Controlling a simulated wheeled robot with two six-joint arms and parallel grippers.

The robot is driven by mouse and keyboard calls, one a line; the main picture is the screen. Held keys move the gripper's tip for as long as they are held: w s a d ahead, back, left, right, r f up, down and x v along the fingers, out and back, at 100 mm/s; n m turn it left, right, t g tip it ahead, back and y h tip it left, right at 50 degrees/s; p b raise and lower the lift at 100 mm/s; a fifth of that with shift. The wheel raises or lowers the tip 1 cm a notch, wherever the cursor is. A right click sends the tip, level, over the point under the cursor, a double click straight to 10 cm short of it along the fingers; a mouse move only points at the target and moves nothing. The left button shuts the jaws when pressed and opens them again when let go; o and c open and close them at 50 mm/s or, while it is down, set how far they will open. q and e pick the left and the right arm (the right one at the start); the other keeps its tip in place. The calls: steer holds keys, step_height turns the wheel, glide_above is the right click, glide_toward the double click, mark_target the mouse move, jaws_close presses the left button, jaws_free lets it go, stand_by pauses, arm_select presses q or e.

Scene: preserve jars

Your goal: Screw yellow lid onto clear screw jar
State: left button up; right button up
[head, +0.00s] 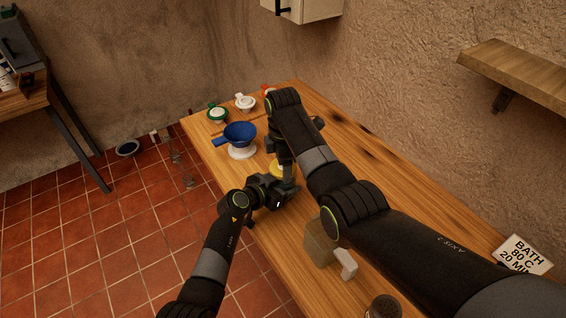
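The yellow lid (279,168) shows as a small yellow patch between my two grippers, over the wooden table. My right gripper (285,172) points down from above at the lid and covers part of it; whether it grips the lid I cannot tell. My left gripper (283,190) comes in low from the left, just below the lid in the picture. Its fingertips are dark and partly hidden, so I cannot tell if they are shut on anything. The clear screw jar cannot be made out; the grippers hide the spot under the lid.
On the wooden table (350,135) stand a blue funnel (240,131) on a white base, a green-rimmed jar (217,113) and a white-topped jar (245,102). A greenish block (319,243), a white piece (346,263), a dark round top (385,307) and a sign (524,255) are nearer.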

steer(key=shift+m, duration=1.4)
steer(key=o, duration=1.1)
steer(key=shift+r, duration=2.25)
steer(key=shift+r, duration=0.1)
steer(key=shift+c, duration=0.5)
steer(key=shift+r+n, duration=0.5)
steer(key=shift+n, duration=0.6)
step_height(320, 180, up, 2)
steer(key=n, duration=0.4)
steer(key=shift+r+n, duration=0.15)
steer(key=shift+n, duration=0.15)
